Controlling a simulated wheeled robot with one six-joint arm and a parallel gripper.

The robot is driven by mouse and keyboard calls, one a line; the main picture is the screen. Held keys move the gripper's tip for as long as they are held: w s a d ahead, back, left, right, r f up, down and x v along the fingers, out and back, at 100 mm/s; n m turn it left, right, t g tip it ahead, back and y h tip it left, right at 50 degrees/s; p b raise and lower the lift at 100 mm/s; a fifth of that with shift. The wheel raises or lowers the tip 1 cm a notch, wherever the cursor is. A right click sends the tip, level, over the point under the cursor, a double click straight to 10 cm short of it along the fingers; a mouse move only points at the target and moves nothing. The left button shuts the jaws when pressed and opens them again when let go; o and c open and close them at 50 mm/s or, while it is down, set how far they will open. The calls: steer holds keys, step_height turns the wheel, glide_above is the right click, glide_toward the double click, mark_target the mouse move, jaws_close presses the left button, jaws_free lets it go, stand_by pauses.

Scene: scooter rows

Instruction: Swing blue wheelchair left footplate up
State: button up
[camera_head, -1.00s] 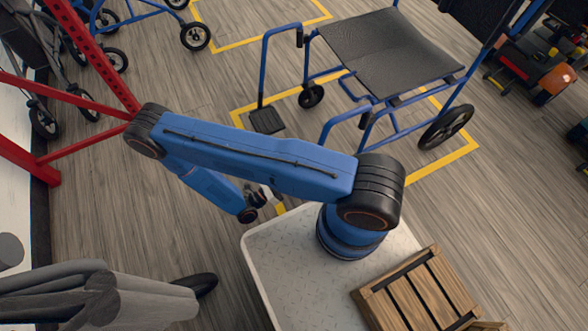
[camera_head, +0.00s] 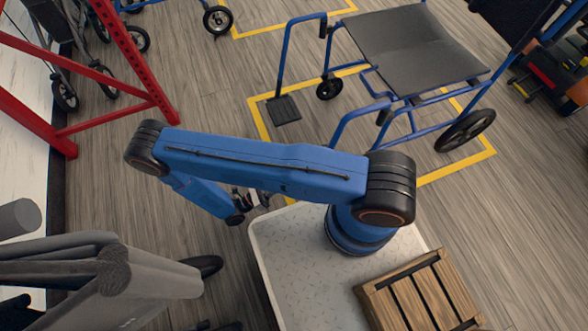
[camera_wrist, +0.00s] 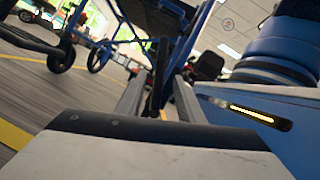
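The blue wheelchair (camera_head: 415,55) has a dark seat and stands behind my arm. One leg rest comes down at the left to a flat dark footplate (camera_head: 284,109) close to the floor. The other, nearer leg rest (camera_head: 350,116) runs down behind my arm, which hides its lower end and footplate. My gripper (camera_head: 258,198) is low, below the arm and near the platform's left corner. In the wrist view my gripper (camera_wrist: 158,98) has its two grey fingers apart. A dark upright part and blue tubing show beyond them; I cannot tell whether anything touches.
Yellow floor lines (camera_head: 455,168) surround the wheelchair. A red frame (camera_head: 135,60) stands at the left, with other wheeled frames behind it. A grey covered object (camera_head: 100,275) is at the lower left. A wooden crate (camera_head: 420,295) sits on my platform. Floor at centre left is clear.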

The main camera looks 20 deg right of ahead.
steer(key=v, duration=0.5)
steer(key=shift+s+a+f, duration=0.1)
steer(key=shift+a+f, duration=0.05)
steer(key=shift+a, duration=0.25)
